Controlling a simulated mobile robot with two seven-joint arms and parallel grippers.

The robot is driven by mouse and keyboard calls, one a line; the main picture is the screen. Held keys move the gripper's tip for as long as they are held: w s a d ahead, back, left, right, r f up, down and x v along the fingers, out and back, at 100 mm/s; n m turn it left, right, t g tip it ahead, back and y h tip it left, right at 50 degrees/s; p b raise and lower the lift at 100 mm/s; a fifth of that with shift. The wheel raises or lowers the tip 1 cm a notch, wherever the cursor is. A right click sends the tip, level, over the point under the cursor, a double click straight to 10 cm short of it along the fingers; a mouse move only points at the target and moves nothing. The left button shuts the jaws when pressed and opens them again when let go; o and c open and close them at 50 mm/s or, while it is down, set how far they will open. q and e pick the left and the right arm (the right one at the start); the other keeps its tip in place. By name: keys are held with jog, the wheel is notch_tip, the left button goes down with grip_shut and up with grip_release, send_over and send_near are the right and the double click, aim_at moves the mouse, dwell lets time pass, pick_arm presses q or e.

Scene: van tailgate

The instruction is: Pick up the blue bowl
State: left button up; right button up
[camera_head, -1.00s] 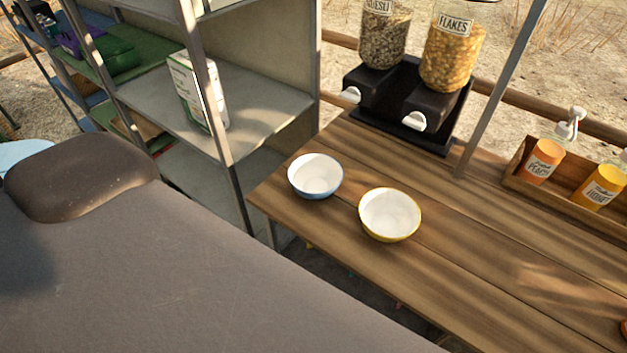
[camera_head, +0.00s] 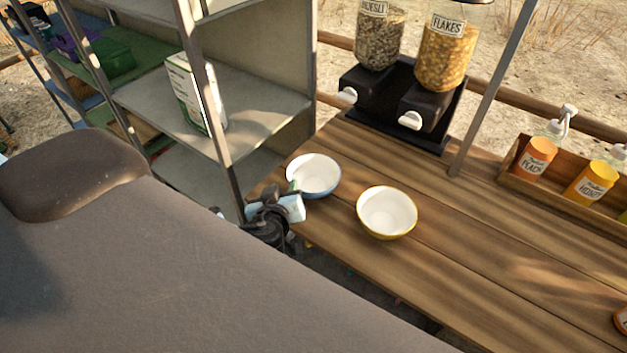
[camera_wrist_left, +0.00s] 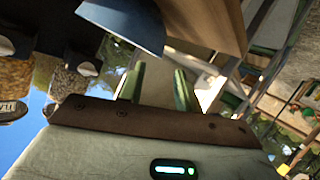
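The blue bowl (camera_head: 316,174), white inside and blue outside, stands upright on the wooden table near its left end. In the left wrist view its blue outer side (camera_wrist_left: 125,28) shows at the top, beyond the fingers. My left gripper (camera_head: 293,188) is at the near-left side of the bowl, overlapping its rim in the head view; I cannot tell whether it touches. In the left wrist view its two green fingers (camera_wrist_left: 157,85) stand apart with nothing held between them. My right gripper is not in view.
A yellow bowl (camera_head: 387,212) stands just right of the blue one. Cereal dispensers (camera_head: 405,100) are behind, and a wooden bottle box (camera_head: 560,190) is at the right. A metal shelf (camera_head: 250,110) stands left of the table (camera_head: 450,250). The table's front middle is clear.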

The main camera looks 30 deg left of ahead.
aim_at(289, 177)
pick_arm(q)
jog(key=shift+p+x, duration=0.35)
jog(key=shift+x, duration=3.55)
jog(key=shift+d+f, duration=0.1)
jog(key=shift+d, duration=0.05)
grip_shut()
